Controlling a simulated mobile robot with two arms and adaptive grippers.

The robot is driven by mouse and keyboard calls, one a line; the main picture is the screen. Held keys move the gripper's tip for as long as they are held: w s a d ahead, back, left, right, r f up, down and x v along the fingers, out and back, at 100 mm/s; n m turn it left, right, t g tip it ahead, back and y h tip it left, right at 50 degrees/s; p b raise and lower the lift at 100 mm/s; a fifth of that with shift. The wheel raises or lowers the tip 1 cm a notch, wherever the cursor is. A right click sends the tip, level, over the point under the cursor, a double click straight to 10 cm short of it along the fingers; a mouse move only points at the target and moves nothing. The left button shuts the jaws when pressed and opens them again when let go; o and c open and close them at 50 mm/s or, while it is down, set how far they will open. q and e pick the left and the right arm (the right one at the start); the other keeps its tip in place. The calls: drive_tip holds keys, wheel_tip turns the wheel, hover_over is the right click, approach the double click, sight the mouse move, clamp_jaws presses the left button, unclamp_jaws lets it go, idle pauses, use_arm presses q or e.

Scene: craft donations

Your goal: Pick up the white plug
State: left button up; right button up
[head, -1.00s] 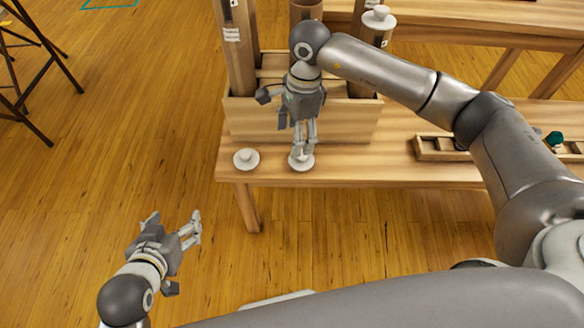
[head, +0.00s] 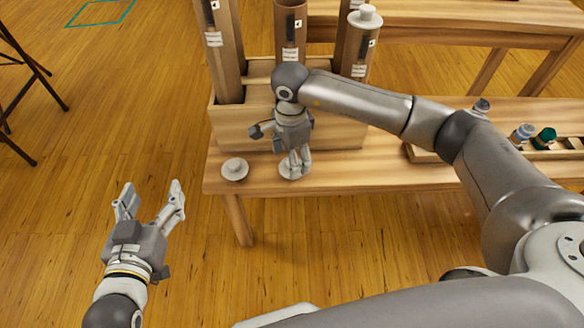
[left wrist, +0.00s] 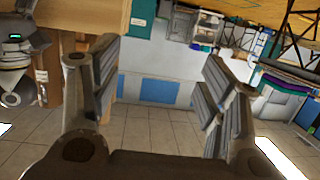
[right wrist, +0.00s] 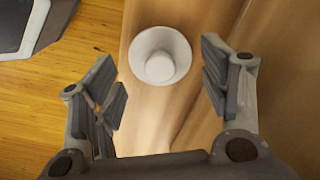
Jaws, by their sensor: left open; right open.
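One white plug (head: 288,172) with a round knob lies near the front edge of the wooden table, under my right gripper (head: 296,158), which partly hides it. In the right wrist view a white plug (right wrist: 160,55) shows between and beyond the parted fingers of my right gripper (right wrist: 160,85); the fingers do not grip it. A second white plug (head: 235,169) lies to the left on the same table. A third white plug (head: 365,17) sits on top of a cardboard tube. My left gripper (head: 150,198) is open and empty, over the floor left of the table.
A wooden box (head: 238,127) holding upright cardboard tubes (head: 290,30) stands behind the plugs. A low wooden tray (head: 423,154) with small bottles (head: 545,138) lies at the right.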

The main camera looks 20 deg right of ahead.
sight(283, 167)
wheel_tip(283, 167, down, 3)
drive_tip(key=shift+b, duration=0.35)
use_arm(q)
drive_tip(key=r+t, duration=0.1)
drive_tip(key=r, duration=0.1)
drive_tip(key=w+r+t, duration=0.1)
drive_tip(key=r, duration=0.1)
drive_tip(key=shift+d+t+h, duration=0.3)
drive_tip(key=shift+d, duration=0.1)
use_arm(e)
drive_tip(key=c, duration=0.5)
drive_tip(key=shift+o, duration=0.2)
